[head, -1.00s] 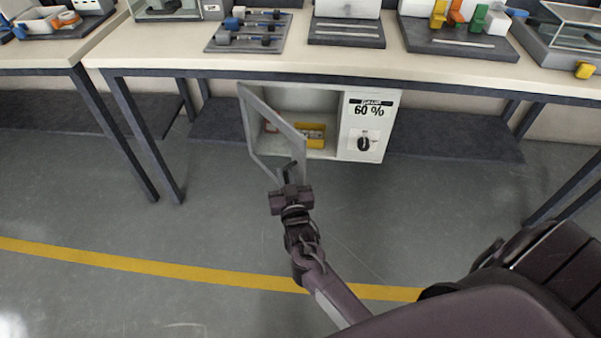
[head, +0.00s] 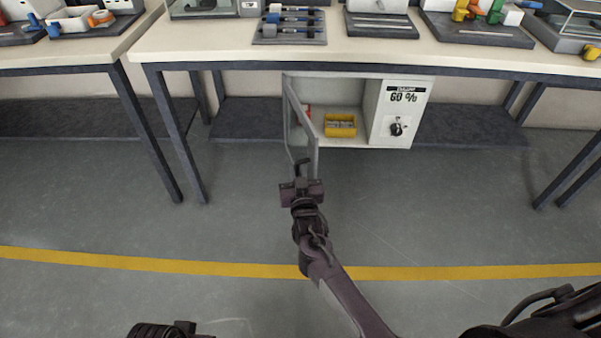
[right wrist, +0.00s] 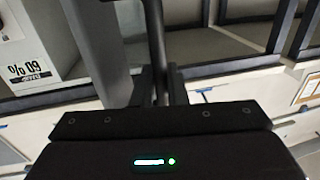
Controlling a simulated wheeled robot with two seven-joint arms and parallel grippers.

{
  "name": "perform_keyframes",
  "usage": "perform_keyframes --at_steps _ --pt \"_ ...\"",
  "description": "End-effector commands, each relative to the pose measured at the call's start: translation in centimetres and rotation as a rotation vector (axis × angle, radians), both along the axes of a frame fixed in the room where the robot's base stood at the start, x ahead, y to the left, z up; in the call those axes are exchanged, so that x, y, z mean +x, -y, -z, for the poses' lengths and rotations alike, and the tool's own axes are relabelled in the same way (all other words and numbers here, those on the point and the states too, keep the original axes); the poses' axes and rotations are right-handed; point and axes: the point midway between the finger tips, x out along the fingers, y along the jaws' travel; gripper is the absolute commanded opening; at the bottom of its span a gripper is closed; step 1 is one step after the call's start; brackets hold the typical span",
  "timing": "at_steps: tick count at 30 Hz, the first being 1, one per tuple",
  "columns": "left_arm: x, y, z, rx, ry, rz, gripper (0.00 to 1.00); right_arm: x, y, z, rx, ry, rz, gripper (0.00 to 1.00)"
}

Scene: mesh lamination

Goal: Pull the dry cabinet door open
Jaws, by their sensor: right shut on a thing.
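The dry cabinet (head: 397,112) is a white box under the bench, with a "60 %" label and a dark knob on its right side. Its grey-framed door (head: 291,112) is hinged at the left and stands open, swung out toward me. My right gripper (head: 302,170) is at the door's near free edge, shut on the door handle. In the right wrist view the dark handle bar (right wrist: 156,40) runs between the fingers (right wrist: 160,85). My left gripper is not in view.
A yellow bin (head: 340,125) sits inside the cabinet, with a red item partly hidden behind the door. Bench legs (head: 175,135) stand left of the door. The grey floor (head: 430,200) in front is clear. Tools and trays lie on the bench top (head: 230,50).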

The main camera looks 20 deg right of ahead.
Motion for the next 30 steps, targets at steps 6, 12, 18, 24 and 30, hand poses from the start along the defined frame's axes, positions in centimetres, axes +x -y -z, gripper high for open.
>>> perform_keyframes --at_steps 6,12,18,24,30 --pt "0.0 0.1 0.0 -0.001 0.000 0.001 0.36 0.1 0.2 -0.2 -0.002 0.004 0.003 0.00" --pt "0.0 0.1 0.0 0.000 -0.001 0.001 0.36 0.1 0.2 -0.2 -0.002 0.004 0.003 0.17" --pt "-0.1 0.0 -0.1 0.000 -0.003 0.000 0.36 -0.2 0.1 -0.1 0.000 0.002 0.002 0.17" --pt "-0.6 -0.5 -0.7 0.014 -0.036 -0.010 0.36 -2.9 -0.3 -0.2 0.000 -0.001 0.003 0.17" --pt "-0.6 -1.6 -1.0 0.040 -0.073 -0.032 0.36 -6.1 -0.7 -0.1 -0.001 0.000 0.003 0.17"
